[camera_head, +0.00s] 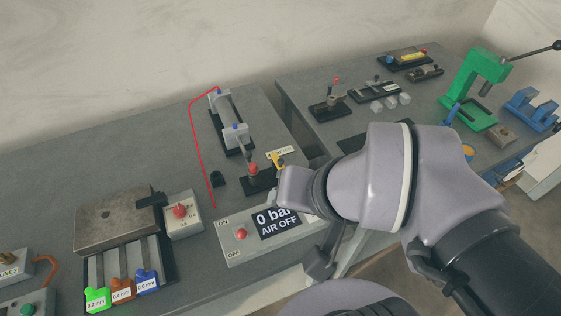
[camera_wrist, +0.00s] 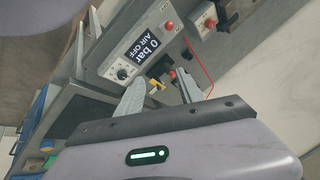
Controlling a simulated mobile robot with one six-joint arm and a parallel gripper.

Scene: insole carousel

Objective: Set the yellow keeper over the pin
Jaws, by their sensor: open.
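The small yellow keeper (camera_head: 277,161) shows at the dark fixture (camera_head: 262,181) with a red knob, just behind the air panel. It also shows as a yellow piece in the wrist view (camera_wrist: 155,87), seen between my fingers. My gripper (camera_wrist: 161,76) is open, its two grey fingers apart with nothing clearly held. In the head view my wrist hides most of the gripper and part of the fixture. I cannot make out the pin or whether the keeper touches it.
The air panel (camera_head: 241,241) reads "0 bar AIR OFF". A metal block (camera_head: 115,220) with coloured gauge tabs stands left. A green press (camera_head: 476,88) stands on the right bench. Bench space at back left is clear.

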